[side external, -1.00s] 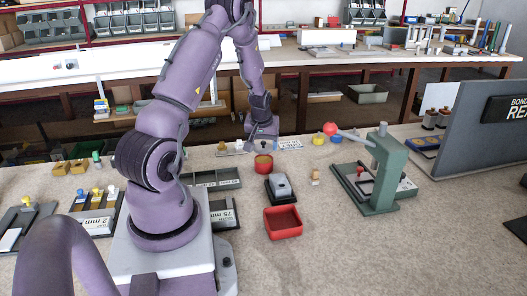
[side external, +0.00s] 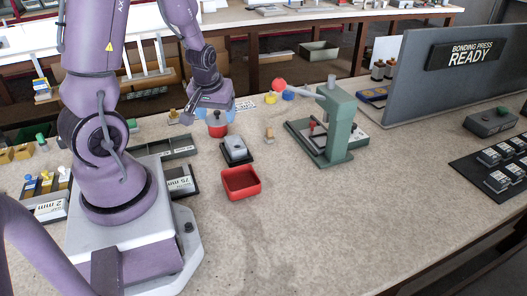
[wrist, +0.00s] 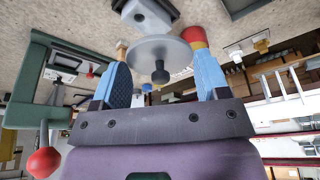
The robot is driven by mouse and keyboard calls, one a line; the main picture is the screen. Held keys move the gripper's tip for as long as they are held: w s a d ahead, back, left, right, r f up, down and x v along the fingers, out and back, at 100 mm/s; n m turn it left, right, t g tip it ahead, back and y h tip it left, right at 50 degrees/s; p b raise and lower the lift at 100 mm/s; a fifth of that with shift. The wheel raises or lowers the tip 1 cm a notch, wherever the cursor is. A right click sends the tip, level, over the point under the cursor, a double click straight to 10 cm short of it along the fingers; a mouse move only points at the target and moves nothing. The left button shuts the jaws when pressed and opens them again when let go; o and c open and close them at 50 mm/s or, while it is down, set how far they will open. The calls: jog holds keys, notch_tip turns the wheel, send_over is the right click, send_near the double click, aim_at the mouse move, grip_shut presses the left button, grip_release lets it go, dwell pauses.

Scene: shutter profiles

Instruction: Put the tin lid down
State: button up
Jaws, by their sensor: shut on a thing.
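The tin lid (wrist: 150,50) is a grey disc with a dark knob, seen in the wrist view. It sits between the two blue fingers of my gripper (wrist: 160,52), which is shut on it.
A grey block on a black base (side external: 235,150) and an open red tray (side external: 241,182) stand in front of the tin. A green press (side external: 338,130) with a red-knobbed lever stands to the right. The bench (side external: 300,235) is clear at the front right.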

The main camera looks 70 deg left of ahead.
aim_at(284, 173)
jog(key=w+d+f+m, duration=0.1)
jog(key=w+d+f, duration=0.35)
jog(key=w, duration=0.25)
jog(key=w+d+f+m, duration=0.1)
jog(key=w+d+f, duration=0.2)
jog(key=w+d, duration=0.35)
jog(key=shift+d+x, duration=0.15)
jog(key=shift+x, duration=1.6)
jog(key=shift+d+x, duration=0.15)
jog(key=shift+x, duration=1.55)
jog(key=shift+s+f, duration=0.2)
jog(key=shift+f, duration=0.15)
